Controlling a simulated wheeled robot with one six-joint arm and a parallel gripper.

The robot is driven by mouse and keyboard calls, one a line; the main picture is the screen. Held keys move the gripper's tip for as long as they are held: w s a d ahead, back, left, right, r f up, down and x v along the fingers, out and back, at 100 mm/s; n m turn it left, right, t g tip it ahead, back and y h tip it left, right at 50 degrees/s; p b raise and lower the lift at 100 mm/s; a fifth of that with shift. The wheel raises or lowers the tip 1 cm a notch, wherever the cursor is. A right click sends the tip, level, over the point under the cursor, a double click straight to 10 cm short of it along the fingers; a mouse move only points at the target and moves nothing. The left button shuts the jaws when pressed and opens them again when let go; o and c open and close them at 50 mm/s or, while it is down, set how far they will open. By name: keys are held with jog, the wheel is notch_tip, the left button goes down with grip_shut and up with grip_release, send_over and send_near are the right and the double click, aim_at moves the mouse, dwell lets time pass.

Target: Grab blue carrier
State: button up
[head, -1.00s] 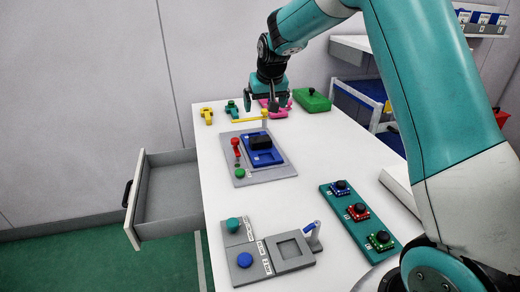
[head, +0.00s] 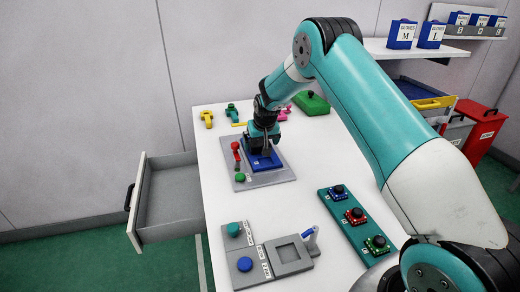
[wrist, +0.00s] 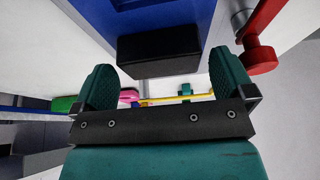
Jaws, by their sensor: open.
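The blue carrier (head: 272,160) looks like a flat blue plate lying in a grey fixture. It also fills the top of the wrist view (wrist: 185,20). A black block (wrist: 158,50), like a handle, stands on it. My gripper (head: 262,150) is low over the carrier and hides the block and part of the plate in the head view. In the wrist view my two teal fingers (wrist: 165,82) are apart. The block sits ahead of the gap between them, and no contact is visible.
A red-knobbed lever (head: 235,148) and green button (head: 240,177) are left of the carrier on the grey fixture (head: 275,180). A yellow bar (wrist: 180,99) crosses behind the block. A teal rack (head: 332,205) with knobbed parts is at right. An open drawer (head: 168,200) juts out left.

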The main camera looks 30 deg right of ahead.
jog(key=shift+w+f, duration=0.25)
jog(key=shift+f, duration=0.25)
jog(key=c, duration=1)
jog(key=shift+c, duration=0.8)
jog(key=shift+r, duration=0.15)
